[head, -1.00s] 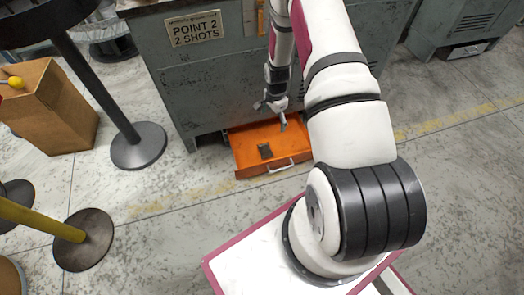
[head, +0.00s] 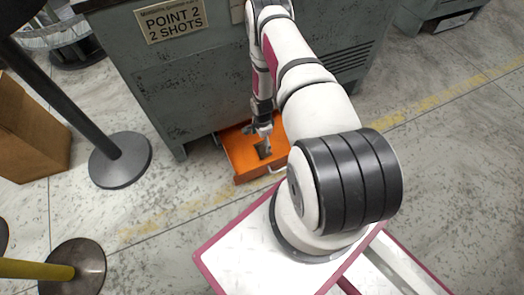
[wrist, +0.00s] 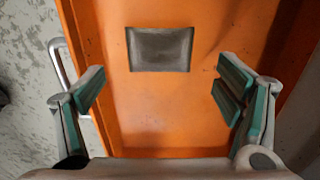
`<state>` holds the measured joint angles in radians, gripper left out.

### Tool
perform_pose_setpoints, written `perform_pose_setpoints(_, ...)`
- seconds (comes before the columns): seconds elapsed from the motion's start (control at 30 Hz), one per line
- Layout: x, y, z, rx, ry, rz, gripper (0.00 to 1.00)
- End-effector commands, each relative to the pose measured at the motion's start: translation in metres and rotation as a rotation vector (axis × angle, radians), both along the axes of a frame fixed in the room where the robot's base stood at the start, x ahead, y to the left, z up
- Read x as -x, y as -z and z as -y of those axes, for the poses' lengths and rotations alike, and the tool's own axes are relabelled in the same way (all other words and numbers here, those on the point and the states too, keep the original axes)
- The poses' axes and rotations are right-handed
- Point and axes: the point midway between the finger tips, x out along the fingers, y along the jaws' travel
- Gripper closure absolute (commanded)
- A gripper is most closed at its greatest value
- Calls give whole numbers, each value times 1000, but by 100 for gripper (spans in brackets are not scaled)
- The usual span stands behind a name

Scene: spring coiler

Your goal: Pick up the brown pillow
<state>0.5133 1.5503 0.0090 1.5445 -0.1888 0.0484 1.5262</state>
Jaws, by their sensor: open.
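A small dark brown-grey pillow-like rectangle (wrist: 160,49) lies flat on the floor of the orange drawer (wrist: 150,125) in the wrist view. In the head view, the pillow (head: 262,151) is small and partly hidden by my gripper. My gripper (wrist: 158,84) is open and empty above the drawer, its two fingers wide apart to either side of the pillow's near edge and not touching it. In the head view my gripper (head: 264,140) points down over the open drawer (head: 238,160).
The drawer sticks out of a grey-green metal cabinet (head: 160,90) and has a metal handle (wrist: 62,65). Black-based barrier posts (head: 120,160) and a cardboard box (head: 30,130) stand to the left.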

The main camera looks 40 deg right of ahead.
Motion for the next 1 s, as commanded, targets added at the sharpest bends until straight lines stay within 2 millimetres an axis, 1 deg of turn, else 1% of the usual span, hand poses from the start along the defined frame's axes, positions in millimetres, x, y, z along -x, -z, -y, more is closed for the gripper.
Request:
perform_pose_setpoints(0.03,0,10,0,0,0,1,15)
perform_pose_setpoints(0.1,0,17,0,0,1,0,15)
perform_pose_setpoints(0.27,-1,24,0,0,0,1,15)
perform_pose_setpoints(0.33,0,30,1,0,0,1,15)
perform_pose_setpoints(0.63,1,69,2,0,0,0,15)
perform_pose_setpoints(0.77,1,74,2,0,0,0,15)
perform_pose_setpoints(0.97,1,74,2,0,0,1,15)
perform_pose_setpoints(1.0,1,74,2,0,0,1,19)
